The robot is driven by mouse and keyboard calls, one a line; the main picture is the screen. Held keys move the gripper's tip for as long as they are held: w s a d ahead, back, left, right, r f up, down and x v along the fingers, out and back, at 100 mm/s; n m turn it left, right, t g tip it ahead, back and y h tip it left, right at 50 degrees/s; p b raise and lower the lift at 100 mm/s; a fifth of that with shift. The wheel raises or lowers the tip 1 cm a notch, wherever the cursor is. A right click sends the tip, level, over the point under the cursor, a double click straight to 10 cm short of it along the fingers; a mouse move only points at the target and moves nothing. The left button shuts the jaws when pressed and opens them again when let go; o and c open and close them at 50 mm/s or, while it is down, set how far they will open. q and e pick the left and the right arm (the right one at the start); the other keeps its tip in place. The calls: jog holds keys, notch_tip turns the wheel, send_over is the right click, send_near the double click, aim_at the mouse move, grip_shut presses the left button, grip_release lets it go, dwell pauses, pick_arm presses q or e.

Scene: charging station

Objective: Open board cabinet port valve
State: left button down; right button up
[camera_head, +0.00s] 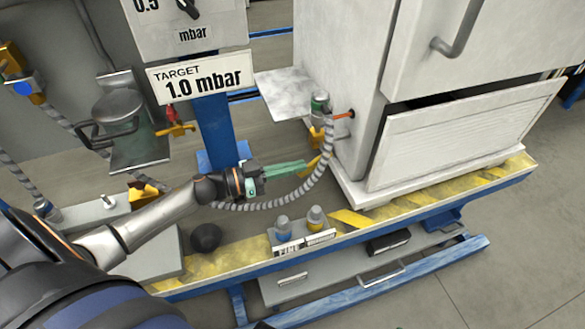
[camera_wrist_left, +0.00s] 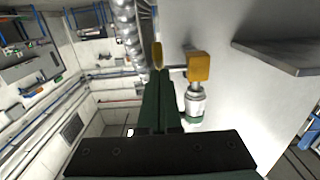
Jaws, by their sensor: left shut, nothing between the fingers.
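The white board cabinet (camera_head: 345,60) stands on the yellow-edged platform at right. My right gripper is not in view.
A ribbed grey hose (camera_head: 290,200) curves below my gripper. A metal shelf plate (camera_head: 285,93) juts from the cabinet above it. A blue post (camera_head: 214,130) stands behind, under the "TARGET 1.0 mbar" sign (camera_head: 200,77). Two capped knobs (camera_head: 316,218) stand at the front edge.

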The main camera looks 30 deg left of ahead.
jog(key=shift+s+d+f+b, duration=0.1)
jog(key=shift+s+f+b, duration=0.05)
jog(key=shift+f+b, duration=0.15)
